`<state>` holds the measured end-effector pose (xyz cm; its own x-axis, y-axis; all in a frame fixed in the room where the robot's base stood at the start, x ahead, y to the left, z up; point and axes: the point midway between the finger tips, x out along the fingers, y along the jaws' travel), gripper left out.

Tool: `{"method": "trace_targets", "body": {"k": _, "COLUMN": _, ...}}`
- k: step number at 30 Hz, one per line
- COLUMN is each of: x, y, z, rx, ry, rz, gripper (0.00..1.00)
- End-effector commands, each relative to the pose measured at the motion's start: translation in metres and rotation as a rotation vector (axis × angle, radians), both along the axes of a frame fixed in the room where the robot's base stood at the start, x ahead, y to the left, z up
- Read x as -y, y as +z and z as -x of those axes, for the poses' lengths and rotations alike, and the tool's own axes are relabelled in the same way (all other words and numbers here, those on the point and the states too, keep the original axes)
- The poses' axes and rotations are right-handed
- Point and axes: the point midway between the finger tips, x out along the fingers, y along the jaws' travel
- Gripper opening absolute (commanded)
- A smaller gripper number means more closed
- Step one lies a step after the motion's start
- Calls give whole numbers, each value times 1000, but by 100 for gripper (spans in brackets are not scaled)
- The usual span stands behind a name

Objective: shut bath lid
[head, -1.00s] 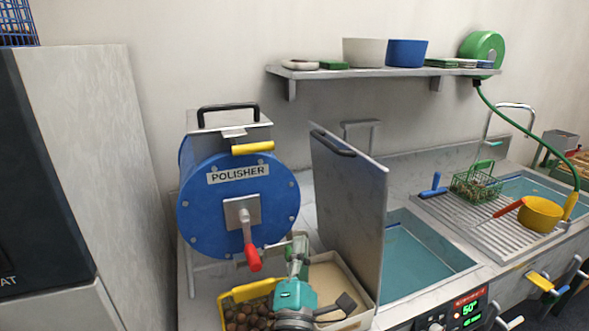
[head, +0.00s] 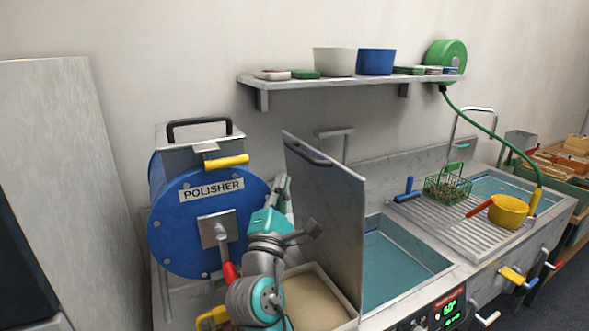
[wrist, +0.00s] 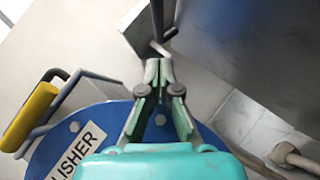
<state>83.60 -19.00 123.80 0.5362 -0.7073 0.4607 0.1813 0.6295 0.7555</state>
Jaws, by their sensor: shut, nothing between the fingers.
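The bath lid (head: 335,215) is a grey metal panel standing open and upright at the left edge of the bath (head: 395,258), with a dark handle (head: 308,152) along its top edge. The bath holds blue-green water. My gripper (head: 283,182) is shut and empty, raised to the left of the lid, between it and the polisher. In the wrist view, my gripper (wrist: 159,65) shows its fingertips together, and the lid (wrist: 245,45) fills the upper right as a dark panel. The fingers look apart from the lid.
The blue polisher (head: 205,215) with a yellow handle (head: 226,162) stands close on the left. A tray of sand-coloured material (head: 312,300) lies below my arm. A shelf (head: 345,79) runs above. A green basket (head: 447,188) and yellow pan (head: 508,211) sit on the drainer.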

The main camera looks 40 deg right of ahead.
Motion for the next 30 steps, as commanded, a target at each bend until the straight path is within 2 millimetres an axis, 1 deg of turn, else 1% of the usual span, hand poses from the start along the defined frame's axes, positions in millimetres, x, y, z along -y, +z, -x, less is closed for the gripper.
{"method": "trace_targets", "body": {"k": 1, "x": 7, "y": 5, "z": -4, "rx": 3, "ry": -3, "rz": 1, "gripper": 0}}
{"method": "trace_targets", "body": {"k": 3, "x": 15, "y": 12, "z": -1, "rx": 4, "ry": -4, "rz": 0, "gripper": 0}}
{"method": "trace_targets", "body": {"k": 9, "x": 30, "y": 26, "z": 3, "rx": 1, "ry": -2, "rz": 0, "gripper": 0}}
{"method": "trace_targets", "body": {"k": 13, "x": 34, "y": 30, "z": 4, "rx": 1, "ry": -1, "rz": 0, "gripper": 0}}
{"method": "trace_targets", "body": {"k": 25, "x": 36, "y": 30, "z": 4, "rx": 0, "ry": 0, "rz": -1, "gripper": 0}}
{"method": "trace_targets", "body": {"k": 30, "x": 45, "y": 33, "z": 0, "rx": 8, "ry": 0, "rz": -23, "gripper": 0}}
